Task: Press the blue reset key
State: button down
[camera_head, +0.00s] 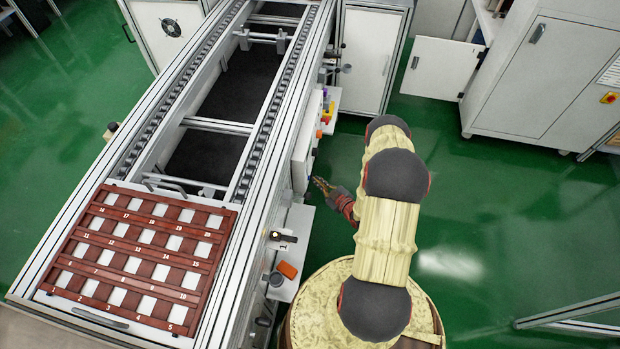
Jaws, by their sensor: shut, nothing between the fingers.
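A white control box (304,148) is mounted on the right side of the conveyor. A tiny blue spot at its lower right edge, beside my fingertips, may be the blue reset key; it is too small to be sure. My gripper (317,181) is shut and empty, pointing left at the box's face. I cannot tell whether the fingertips touch the key. The box's front face is turned away from this view, so its other keys are hidden.
The conveyor (205,128) carries a red-brown slatted tray (128,258) with numbered cells. A side shelf (293,250) holds an orange block (287,270) and a dark handled tool (283,237). Small coloured items sit above the box. Cabinets (545,75) stand behind; green floor is free to the right.

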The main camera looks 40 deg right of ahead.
jog(key=shift+s+d, duration=0.1)
jog(key=shift+s+d+b, duration=0.15)
jog(key=shift+s+d, duration=0.8)
jog(key=shift+s, duration=0.2)
jog(key=shift+s+d+b, duration=0.15)
jog(key=shift+s+d, duration=0.8)
jog(key=shift+s, duration=0.15)
